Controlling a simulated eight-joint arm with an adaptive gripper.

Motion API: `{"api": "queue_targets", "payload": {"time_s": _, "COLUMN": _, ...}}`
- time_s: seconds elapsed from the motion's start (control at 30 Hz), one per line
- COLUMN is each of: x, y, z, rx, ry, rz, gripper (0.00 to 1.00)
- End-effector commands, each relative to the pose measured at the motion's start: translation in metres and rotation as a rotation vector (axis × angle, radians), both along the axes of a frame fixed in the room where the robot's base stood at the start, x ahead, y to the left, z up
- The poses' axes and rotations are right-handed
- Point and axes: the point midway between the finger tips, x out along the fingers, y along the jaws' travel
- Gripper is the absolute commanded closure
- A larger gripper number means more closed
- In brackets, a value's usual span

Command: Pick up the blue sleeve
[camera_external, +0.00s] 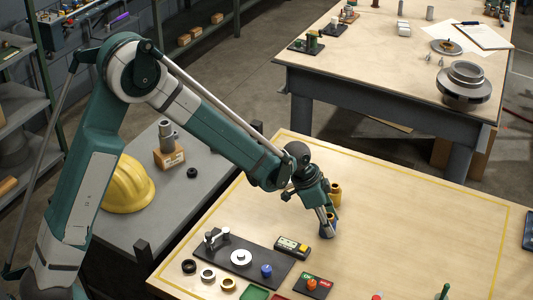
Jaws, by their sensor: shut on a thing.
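A brass-coloured sleeve (335,191) stands just behind my gripper, close to the wrist.
A dark base plate (215,258) with a white disc and a blue knob (266,270) lies to the left. The bench (430,230) to the right is clear.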

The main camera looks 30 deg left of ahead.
Motion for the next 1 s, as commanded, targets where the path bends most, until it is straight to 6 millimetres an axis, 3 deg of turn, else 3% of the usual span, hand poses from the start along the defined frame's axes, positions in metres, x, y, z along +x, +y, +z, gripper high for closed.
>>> {"api": "queue_targets", "payload": {"time_s": 0.47, "x": 0.0, "y": 0.0, "z": 0.013, "rx": 0.0, "ry": 0.0, "rz": 0.0, "gripper": 0.95}}
{"api": "queue_targets", "payload": {"time_s": 1.0, "x": 0.0, "y": 0.0, "z": 0.075, "rx": 0.0, "ry": 0.0, "rz": 0.0, "gripper": 0.95}}
